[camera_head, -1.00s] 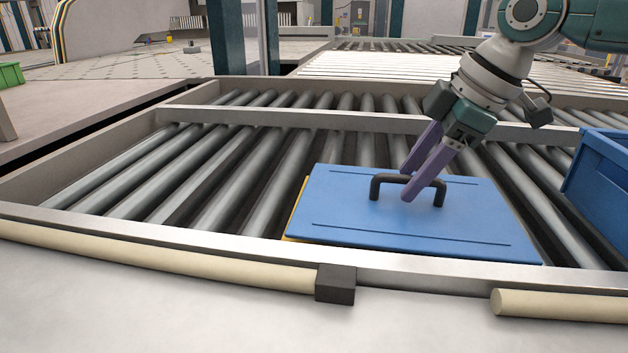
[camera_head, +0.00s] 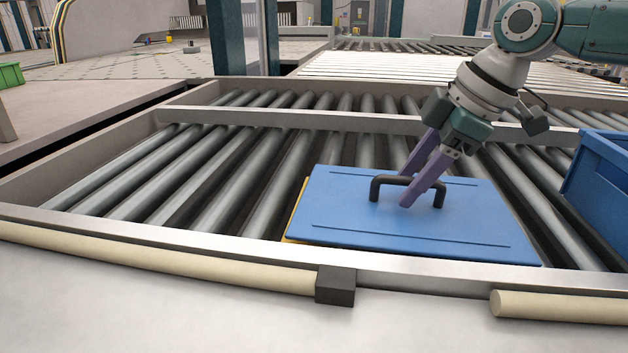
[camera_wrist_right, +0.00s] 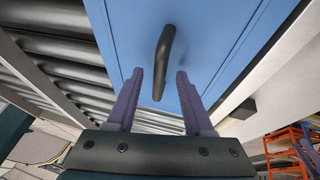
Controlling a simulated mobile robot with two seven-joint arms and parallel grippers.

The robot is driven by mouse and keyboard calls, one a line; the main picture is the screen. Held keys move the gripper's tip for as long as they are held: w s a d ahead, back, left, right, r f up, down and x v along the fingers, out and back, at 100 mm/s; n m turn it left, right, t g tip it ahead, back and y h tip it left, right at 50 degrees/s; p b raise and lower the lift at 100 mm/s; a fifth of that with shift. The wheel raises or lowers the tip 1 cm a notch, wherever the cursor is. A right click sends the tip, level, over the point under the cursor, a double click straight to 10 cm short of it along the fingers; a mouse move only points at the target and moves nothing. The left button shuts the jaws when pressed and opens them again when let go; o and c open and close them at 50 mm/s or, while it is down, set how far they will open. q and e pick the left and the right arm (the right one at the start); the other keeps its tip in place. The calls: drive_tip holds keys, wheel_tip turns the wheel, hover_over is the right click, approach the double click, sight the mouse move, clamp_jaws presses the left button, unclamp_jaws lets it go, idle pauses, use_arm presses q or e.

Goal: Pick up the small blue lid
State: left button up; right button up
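The blue lid (camera_head: 340,215) lies flat on the roller conveyor, with a black arched handle (camera_head: 376,186) on its top. A yellow edge (camera_head: 297,212) shows beneath its left side. My right gripper (camera_head: 406,190) is at the handle, with one purple finger on the near side and the other behind it. In the right wrist view the right gripper (camera_wrist_right: 158,85) is open, and the handle (camera_wrist_right: 164,60) stands between and just beyond the fingertips. Whether the fingers touch the handle is unclear. My left gripper is in neither view.
A blue crate (camera_head: 600,185) stands on the rollers to the right. A metal rail (camera_head: 200,240) with a cream bar (camera_head: 150,262) and a dark block (camera_head: 335,285) borders the front. The rollers (camera_head: 180,180) left of the lid are empty.

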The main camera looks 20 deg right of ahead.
clamp_jaws()
idle(1.3)
